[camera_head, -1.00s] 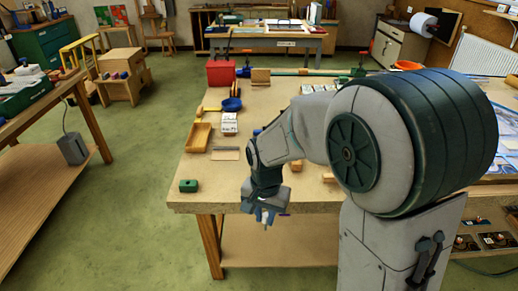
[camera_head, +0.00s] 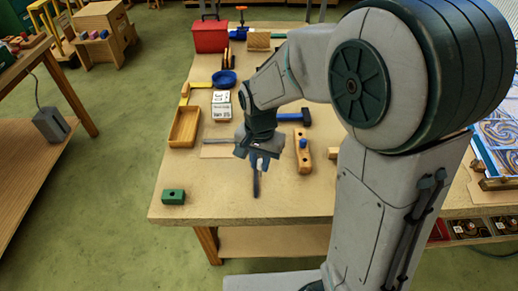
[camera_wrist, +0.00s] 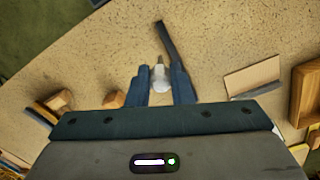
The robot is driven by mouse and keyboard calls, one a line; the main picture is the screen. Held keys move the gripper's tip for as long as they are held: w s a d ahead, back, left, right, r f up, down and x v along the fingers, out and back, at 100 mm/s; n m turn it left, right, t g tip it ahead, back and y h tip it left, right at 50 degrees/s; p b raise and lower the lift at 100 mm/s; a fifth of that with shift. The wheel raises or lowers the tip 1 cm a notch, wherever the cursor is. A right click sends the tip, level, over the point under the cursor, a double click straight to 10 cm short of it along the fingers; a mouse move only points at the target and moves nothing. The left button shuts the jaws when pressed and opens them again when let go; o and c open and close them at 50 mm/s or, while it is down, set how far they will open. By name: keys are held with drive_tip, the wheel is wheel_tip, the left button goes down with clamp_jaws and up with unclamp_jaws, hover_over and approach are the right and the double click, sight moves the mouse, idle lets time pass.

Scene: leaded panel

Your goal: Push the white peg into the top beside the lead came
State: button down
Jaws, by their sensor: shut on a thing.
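The white peg (camera_wrist: 160,75) is held between the fingertips of my gripper (camera_wrist: 160,84) in the wrist view, with its narrower grey tip pointing away from the gripper. In the head view my gripper (camera_head: 262,163) is over the table's front part, and I cannot make out the peg there. A dark strip, which looks like the lead came (camera_head: 256,186), shows just below the gripper. In the wrist view this strip (camera_wrist: 170,42) runs close beside the peg and partly behind the right finger. Whether the peg touches the tabletop (camera_head: 285,200) I cannot tell.
A green block (camera_head: 173,197) lies near the front left corner. A wooden tool (camera_head: 303,152) and a blue hammer (camera_head: 297,117) lie right of the gripper. The table's front edge is clear.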

drive_tip(key=shift+s, duration=0.15)
drive_tip(key=shift+f+b, duration=0.25)
drive_tip(key=shift+b, duration=0.05)
drive_tip(key=shift+f+b, duration=2)
drive_tip(key=shift+f, duration=0.55)
drive_tip(key=shift+f+b, duration=0.55)
drive_tip(key=shift+f, duration=0.15)
drive_tip(key=c, duration=1.2)
unclamp_jaws()
